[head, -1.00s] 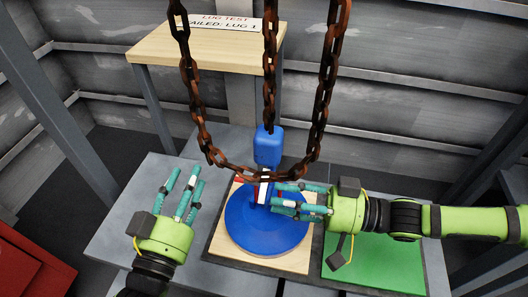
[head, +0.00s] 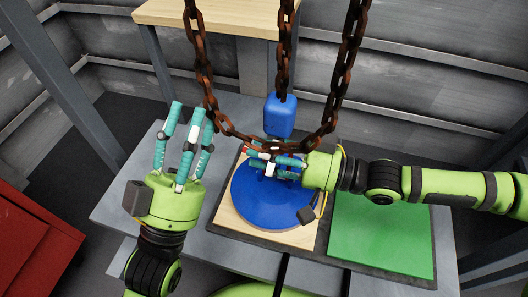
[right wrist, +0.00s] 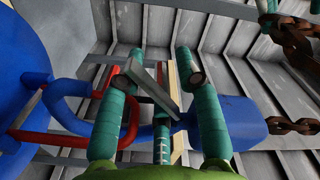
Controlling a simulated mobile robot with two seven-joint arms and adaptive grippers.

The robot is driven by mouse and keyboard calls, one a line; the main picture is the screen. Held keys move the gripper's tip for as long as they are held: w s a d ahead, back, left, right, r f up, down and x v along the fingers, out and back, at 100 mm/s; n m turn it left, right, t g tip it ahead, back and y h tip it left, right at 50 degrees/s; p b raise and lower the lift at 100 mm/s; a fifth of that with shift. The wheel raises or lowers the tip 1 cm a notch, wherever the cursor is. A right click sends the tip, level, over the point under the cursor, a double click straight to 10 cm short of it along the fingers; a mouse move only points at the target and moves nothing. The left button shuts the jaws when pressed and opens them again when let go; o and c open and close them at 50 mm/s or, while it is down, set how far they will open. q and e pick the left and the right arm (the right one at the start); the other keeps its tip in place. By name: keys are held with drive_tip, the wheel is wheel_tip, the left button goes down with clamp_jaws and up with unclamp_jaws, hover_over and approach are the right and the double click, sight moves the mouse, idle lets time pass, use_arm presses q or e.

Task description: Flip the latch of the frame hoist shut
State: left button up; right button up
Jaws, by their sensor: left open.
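The frame hoist's blue block (head: 279,114) hangs on a rusty chain above a blue disc (head: 277,212). In the right wrist view the block (right wrist: 240,117) leads into a blue hook (right wrist: 66,105) beside the disc's lug. A grey bar (right wrist: 155,92) lies slanted across the hook near a red part (right wrist: 125,100). I cannot tell for sure which is the latch. My right gripper (head: 258,160) is at the hook, below the block. Its fingers stand apart around the bar; contact is unclear. My left gripper (head: 187,112) is open and empty, left of the chain.
A looped rusty chain (head: 341,88) hangs in front of the work area. The disc lies on a wooden board (head: 231,224) beside a green pad (head: 382,235). A wooden shelf (head: 222,20) stands behind. The grey table (head: 128,195) is free at left; a red cabinet (head: 33,234) is lower left.

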use_arm(q)
drive_tip(key=shift+r, duration=0.1)
use_arm(e)
drive_tip(key=c, duration=0.7)
clamp_jaws()
use_arm(q)
drive_tip(key=w+a+f+n+g+y+p, duration=0.2)
drive_tip(key=w+f+g+y, duration=0.3)
drive_tip(key=f, duration=0.5)
use_arm(e)
drive_tip(key=n, duration=0.2)
drive_tip(key=shift+w+f+n, duration=0.1)
drive_tip(key=shift+w+n, duration=0.15)
drive_tip(key=shift+n, duration=0.15)
use_arm(q)
drive_tip(key=s+a+f+n+g+y+p, duration=0.1)
drive_tip(key=s+a+f+g+y+p, duration=0.1)
drive_tip(key=f+g, duration=0.5)
wheel_tip(320, 180, down, 6)
drive_tip(key=shift+s+a+r+g+y, duration=0.1)
drive_tip(key=shift+s+a+g+y, duration=0.2)
drive_tip(key=shift+s+a+y, duration=0.65)
use_arm(e)
drive_tip(key=n, duration=0.3)
drive_tip(key=shift+w+d+f, duration=0.1)
drive_tip(key=shift+w+f, duration=0.25)
use_arm(q)
drive_tip(key=shift+w+a+h, duration=0.25)
